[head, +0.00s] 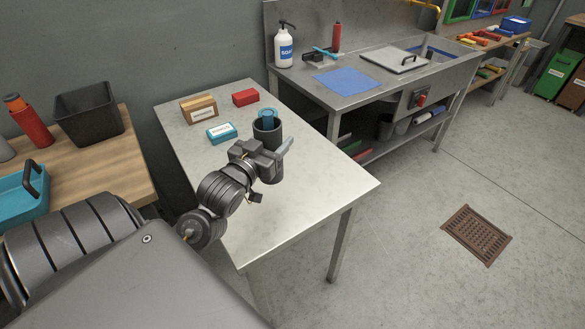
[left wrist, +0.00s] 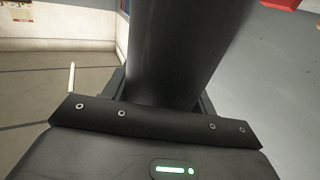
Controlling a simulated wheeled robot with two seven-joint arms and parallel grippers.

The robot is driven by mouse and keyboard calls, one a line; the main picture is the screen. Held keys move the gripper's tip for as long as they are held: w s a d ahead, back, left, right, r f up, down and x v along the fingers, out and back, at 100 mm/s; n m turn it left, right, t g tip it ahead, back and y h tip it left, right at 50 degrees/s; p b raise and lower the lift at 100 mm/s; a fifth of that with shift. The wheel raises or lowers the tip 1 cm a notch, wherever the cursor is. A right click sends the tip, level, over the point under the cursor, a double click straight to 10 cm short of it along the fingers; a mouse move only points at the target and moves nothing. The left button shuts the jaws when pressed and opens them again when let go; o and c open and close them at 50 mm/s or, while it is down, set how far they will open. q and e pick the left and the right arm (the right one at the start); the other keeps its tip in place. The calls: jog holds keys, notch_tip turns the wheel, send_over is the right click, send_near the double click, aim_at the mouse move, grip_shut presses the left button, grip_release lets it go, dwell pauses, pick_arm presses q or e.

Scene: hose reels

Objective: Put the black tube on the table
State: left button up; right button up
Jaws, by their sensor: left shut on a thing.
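The black tube (head: 268,131) is upright over the pale table (head: 310,199), near its right long edge. It is a dark, wide cylinder, and it fills the middle of the left wrist view (left wrist: 185,50). My left gripper (head: 277,158) is shut around its side, with the fingers about halfway down. The gripper hides part of the tube, and I cannot tell whether its bottom touches the tabletop. A blue round piece (head: 267,115) shows at the tube's mouth; I cannot tell whether it is inside or behind. My right gripper is not in view.
A teal box (head: 221,133), a wooden block (head: 199,110) and a red box (head: 245,97) sit at the table's far end. Its near part is clear. A steel sink bench (head: 372,105) stands behind right, and a wooden table with a black bin (head: 88,114) stands left.

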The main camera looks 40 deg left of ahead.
pick_arm(q)
jog(key=w+f+p, duration=0.1)
jog(key=w+f, duration=0.5)
jog(key=f, duration=0.3)
jog(key=shift+w+d+f, duration=0.2)
jog(key=shift+w+f, duration=0.15)
jog(key=shift+w, duration=0.05)
jog(key=shift+f, duration=0.15)
jog(key=o, duration=1.1)
